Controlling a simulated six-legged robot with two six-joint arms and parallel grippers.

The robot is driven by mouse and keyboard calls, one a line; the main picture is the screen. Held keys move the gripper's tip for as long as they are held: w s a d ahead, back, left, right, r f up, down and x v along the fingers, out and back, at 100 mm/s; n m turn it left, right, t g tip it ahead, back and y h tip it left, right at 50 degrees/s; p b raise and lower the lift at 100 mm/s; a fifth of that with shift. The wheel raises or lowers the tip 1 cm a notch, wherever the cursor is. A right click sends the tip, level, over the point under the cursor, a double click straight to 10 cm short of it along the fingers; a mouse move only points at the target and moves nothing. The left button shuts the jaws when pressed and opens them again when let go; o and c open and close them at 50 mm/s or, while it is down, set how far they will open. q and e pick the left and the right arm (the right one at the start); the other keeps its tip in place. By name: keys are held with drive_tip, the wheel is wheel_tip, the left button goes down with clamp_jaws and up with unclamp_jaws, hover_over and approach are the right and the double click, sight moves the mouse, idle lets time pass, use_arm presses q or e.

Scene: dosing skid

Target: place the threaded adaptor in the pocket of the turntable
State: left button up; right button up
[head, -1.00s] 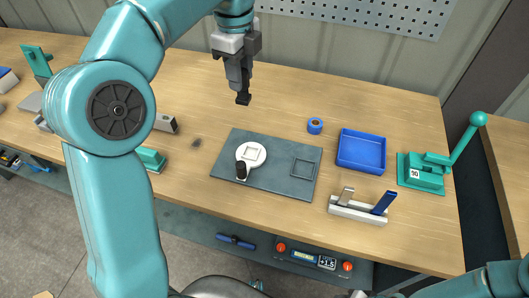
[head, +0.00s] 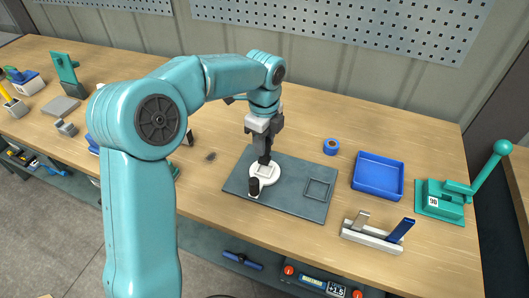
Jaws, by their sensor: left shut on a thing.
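The turntable (head: 276,174) is a white round disc with a square pocket and a black upright knob, on a dark grey plate (head: 300,205). My left gripper (head: 264,153) comes down from above, over the far part of the disc at the pocket. It is shut on a small dark piece, seemingly the threaded adaptor (head: 264,161), at its fingertips. The fingers and the piece hide part of the pocket. I cannot tell whether the piece touches the pocket floor. My right gripper is out of view.
A square outline (head: 318,190) marks the plate's right part. A blue tape roll (head: 331,147), a blue tray (head: 378,178), a white block with a blue lever (head: 374,237) and a teal lever press (head: 440,200) stand to the right. Bare wood lies behind the plate.

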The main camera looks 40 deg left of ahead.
use_arm(q)
wheel_tip(320, 180, down, 4)
drive_tip(key=shift+f, duration=0.1)
drive_tip(key=shift+f, duration=0.15)
drive_tip(key=o, duration=1)
drive_tip(key=shift+o, duration=0.2)
